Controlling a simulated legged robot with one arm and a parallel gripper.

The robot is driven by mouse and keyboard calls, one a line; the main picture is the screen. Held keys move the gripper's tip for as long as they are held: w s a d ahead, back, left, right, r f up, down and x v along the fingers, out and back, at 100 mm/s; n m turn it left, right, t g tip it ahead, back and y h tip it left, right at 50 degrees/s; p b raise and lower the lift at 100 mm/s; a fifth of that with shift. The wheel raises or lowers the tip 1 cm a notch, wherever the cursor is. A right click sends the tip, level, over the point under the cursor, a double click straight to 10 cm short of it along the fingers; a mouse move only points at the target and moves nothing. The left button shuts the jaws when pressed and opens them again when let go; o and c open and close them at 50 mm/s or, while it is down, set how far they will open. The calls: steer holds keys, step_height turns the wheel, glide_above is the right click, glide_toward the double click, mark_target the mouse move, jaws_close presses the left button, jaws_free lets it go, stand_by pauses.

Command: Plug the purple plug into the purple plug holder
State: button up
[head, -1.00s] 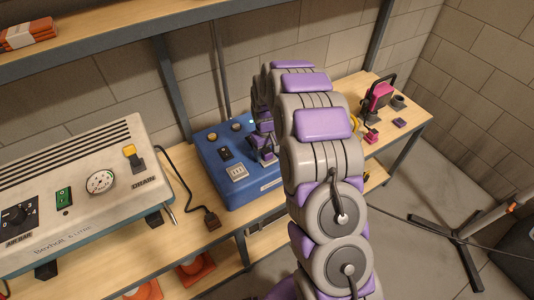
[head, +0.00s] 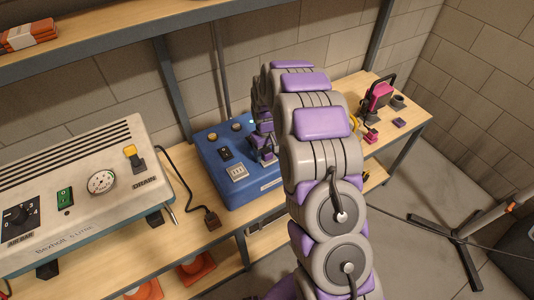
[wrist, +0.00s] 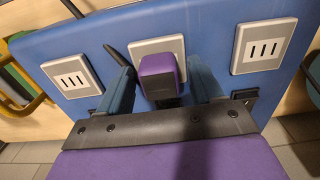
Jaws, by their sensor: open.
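In the wrist view, the purple plug (wrist: 158,77) sits against the middle pale socket plate (wrist: 142,50) on the blue box (wrist: 205,35). My gripper (wrist: 163,88) is open, with one blue finger on either side of the plug. Whether either finger touches the plug is unclear. The plug hides most of that socket's face. In the head view, my gripper (head: 262,142) is over the right part of the blue box (head: 208,160), partly hidden by my arm. A small dark purple block (head: 400,122) lies on the right bench; I cannot tell whether it is the purple plug holder.
Two slotted socket plates (wrist: 72,76) (wrist: 264,47) flank the plug. A white machine (head: 75,200) stands left, with a dark corded plug (head: 212,220) lying nearby. A pink device (head: 378,95) stands on the right bench. A shelf (head: 100,48) runs above on the left.

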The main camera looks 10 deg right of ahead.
mark_target(267, 150)
stand_by(0.5)
jaws_close()
stand_by(0.4)
steer(key=shift+r+p, duration=0.15)
steer(key=shift+p, duration=0.2)
steer(key=shift+r+p, duration=1.15)
steer(key=shift+r, duration=1.75)
